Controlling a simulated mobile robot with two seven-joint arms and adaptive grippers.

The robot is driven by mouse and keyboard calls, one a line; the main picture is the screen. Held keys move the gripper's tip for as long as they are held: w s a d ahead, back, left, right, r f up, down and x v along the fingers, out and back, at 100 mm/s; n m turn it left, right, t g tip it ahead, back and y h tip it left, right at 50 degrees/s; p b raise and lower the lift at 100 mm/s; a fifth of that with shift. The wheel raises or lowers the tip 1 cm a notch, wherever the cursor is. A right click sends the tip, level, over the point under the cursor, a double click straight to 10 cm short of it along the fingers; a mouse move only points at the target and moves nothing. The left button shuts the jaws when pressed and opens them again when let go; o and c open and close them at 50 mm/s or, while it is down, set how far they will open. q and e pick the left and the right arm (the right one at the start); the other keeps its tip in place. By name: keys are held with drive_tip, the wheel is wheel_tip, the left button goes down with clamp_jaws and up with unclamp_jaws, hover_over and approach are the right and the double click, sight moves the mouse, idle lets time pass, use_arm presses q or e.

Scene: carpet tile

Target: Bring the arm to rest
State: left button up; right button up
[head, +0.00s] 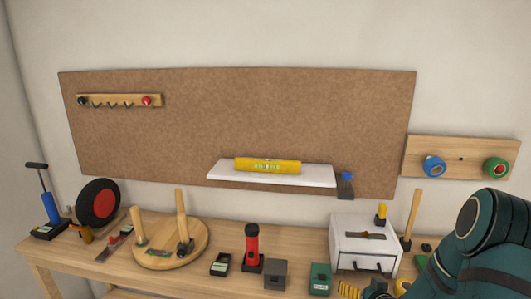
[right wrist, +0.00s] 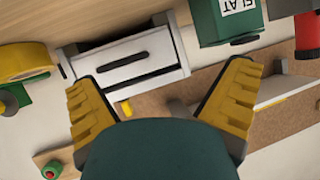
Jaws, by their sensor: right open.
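My right arm (head: 488,245) comes in at the lower right of the head view, dark green, in front of the bench's right end. My right gripper (head: 376,289) shows only in part at the bottom edge, with its yellow fingers in front of the small white drawer box (head: 349,246). In the right wrist view, the right gripper (right wrist: 162,88) is open. Its two yellow fingers stand wide apart with nothing held between them. The drawer box (right wrist: 127,62) lies beyond the fingers in that view. My left gripper is not in view.
The wooden bench (head: 215,272) carries a wheel (head: 98,201), a round wooden board (head: 153,257), a red flashlight (head: 252,250) and a green box (head: 320,278). Behind it, a white shelf (head: 220,170) holds a yellow level (head: 267,166). Tape rolls (head: 434,166) hang at right.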

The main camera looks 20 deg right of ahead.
drive_tip(key=a+f+n+g+y, duration=0.1)
drive_tip(key=a+f+g+y, duration=0.3)
drive_tip(key=a, duration=0.7)
drive_tip(key=a+f+g+y, duration=0.1)
drive_tip(key=a+f, duration=0.5)
drive_tip(key=a, duration=0.6)
drive_tip(key=s+a+f+n+g+y, duration=0.1)
drive_tip(key=s+a+f+g, duration=0.1)
drive_tip(key=s+a, duration=0.3)
drive_tip(key=s+a+f+n+g+y, duration=0.1)
drive_tip(key=s+a+g, duration=0.2)
drive_tip(key=a, duration=0.8)
drive_tip(key=s, duration=0.2)
drive_tip(key=shift+s+f+n+g, duration=0.3)
drive_tip(key=shift+s+f, duration=0.05)
drive_tip(key=shift+d, duration=0.1)
